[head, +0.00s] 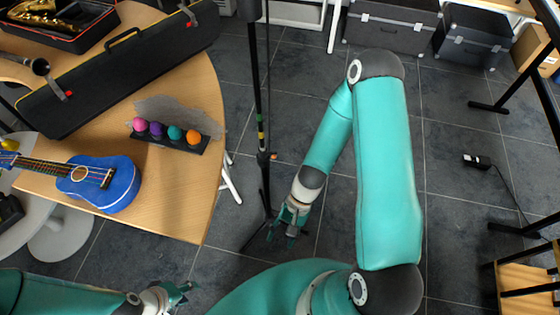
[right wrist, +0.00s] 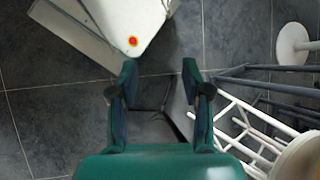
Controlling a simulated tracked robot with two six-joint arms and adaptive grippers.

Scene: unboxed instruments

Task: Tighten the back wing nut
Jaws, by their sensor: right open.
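No wing nut can be clearly made out in either view. A black upright stand (head: 258,85) rises beside the table in the head view, with coloured bands and a small orange part (head: 273,156) low on its pole. My right gripper (head: 284,235) is low over the floor, near the foot of the stand. In the right wrist view its two fingers (right wrist: 159,72) are apart with nothing between them. My left gripper (head: 182,294) is at the bottom left, below the table edge and away from the stand; its finger opening is unclear.
The wooden table (head: 170,215) holds a blue ukulele (head: 110,190), several coloured balls (head: 175,132) and a long black case (head: 125,75). The right wrist view shows a white panel with a red-orange spot (right wrist: 133,41) and a white lattice (right wrist: 245,125). Grey cases (head: 395,22) stand behind.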

